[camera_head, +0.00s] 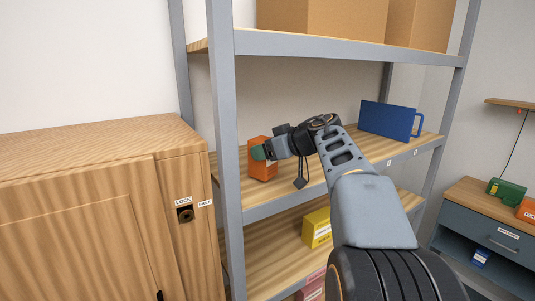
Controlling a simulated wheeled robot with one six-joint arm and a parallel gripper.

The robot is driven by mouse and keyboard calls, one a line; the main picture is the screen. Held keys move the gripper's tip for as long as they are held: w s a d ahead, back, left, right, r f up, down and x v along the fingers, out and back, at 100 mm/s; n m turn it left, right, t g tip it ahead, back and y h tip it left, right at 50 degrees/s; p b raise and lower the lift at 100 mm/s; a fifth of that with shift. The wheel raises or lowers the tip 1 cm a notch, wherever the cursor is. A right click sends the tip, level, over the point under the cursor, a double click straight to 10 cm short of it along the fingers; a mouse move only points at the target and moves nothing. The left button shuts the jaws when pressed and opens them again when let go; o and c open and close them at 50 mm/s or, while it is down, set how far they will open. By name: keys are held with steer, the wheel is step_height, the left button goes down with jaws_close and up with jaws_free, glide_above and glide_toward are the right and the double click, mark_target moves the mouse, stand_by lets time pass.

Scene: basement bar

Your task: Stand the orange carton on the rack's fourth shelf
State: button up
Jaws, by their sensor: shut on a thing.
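The orange carton (261,172) is upright at the left end of the rack's middle visible shelf (290,196), just inside the left front post. My gripper (262,152) reaches in from the right and is shut on the carton near its top. The fingertips and part of the carton's right side are hidden by the gripper. The carton's base is at or just above the shelf boards; I cannot tell if it touches. Small labels on the shelf's front edge are too small to read.
A blue file box (389,120) stands at the right of the same shelf. Large cardboard boxes (320,18) are on the shelf above. A yellow box (317,228) is on the shelf below. The grey post (226,150) and a wooden cabinet (90,215) are close on the left.

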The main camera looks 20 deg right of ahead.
steer(key=shift+f, duration=0.3)
steer(key=shift+f, duration=0.1)
steer(key=o, duration=0.9)
steer(key=shift+o, duration=0.2)
steer(key=shift+s+d+r, duration=0.25)
steer(key=shift+s, duration=0.05)
steer(key=v, duration=1.1)
steer(key=shift+s+d, duration=0.1)
